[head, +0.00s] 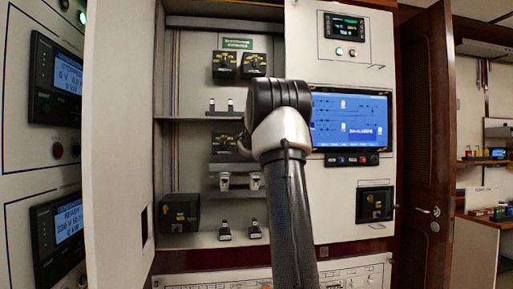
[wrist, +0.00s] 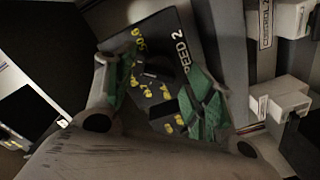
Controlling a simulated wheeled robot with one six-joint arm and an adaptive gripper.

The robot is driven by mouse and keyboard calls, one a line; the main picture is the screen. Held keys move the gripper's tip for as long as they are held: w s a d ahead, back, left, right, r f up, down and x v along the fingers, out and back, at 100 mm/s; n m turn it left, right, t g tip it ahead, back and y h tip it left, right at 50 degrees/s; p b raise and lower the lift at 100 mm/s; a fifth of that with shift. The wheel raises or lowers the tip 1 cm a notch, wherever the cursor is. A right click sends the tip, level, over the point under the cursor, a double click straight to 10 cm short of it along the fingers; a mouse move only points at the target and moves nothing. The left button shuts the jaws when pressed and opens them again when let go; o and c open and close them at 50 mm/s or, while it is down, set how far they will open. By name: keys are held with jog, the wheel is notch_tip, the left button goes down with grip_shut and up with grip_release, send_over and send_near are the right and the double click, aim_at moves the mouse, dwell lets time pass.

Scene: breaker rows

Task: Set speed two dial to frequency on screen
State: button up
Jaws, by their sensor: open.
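The speed two dial (wrist: 160,50), a black plate with yellow scale marks and the lettering "SPEED 2", fills the middle of the wrist view, tilted. Its dark knob in the middle is hard to make out, and its setting cannot be read. My gripper (wrist: 160,95) is open, its green-tipped fingers spread on either side of the knob area; contact cannot be told. In the head view my arm hides the gripper. A black dial unit (head: 224,142) shows just left of my arm. The blue screen (head: 350,118) is lit, but its figures are too small to read.
An open cabinet door (head: 118,140) stands at left. Panels with lit displays (head: 57,80) are at far left. White blocks (wrist: 280,98) project right of the dial in the wrist view.

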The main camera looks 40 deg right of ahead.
jog(key=v, duration=1.1)
jog(key=shift+s, duration=0.35)
jog(key=shift+a, duration=0.1)
jog(key=s+a+f+m+g+y, duration=0.2)
jog(key=s+a+f+m+g, duration=0.15)
jog(key=f, duration=0.55)
jog(key=s+a+f+m+g+y, duration=0.2)
jog(key=s+a+f+g+y, duration=0.15)
jog(key=f, duration=0.55)
jog(key=s+a+f+n+g+y, duration=0.1)
jog(key=s+a+f+g+y, duration=0.1)
jog(key=s+a, duration=1)
jog(key=s+a+f+g+y, duration=0.2)
jog(key=s+a+f, duration=0.3)
jog(key=s+a, duration=0.7)
jog(key=shift+a+f+n, duration=0.25)
jog(key=shift+a+n, duration=0.1)
jog(key=shift+a, duration=0.3)
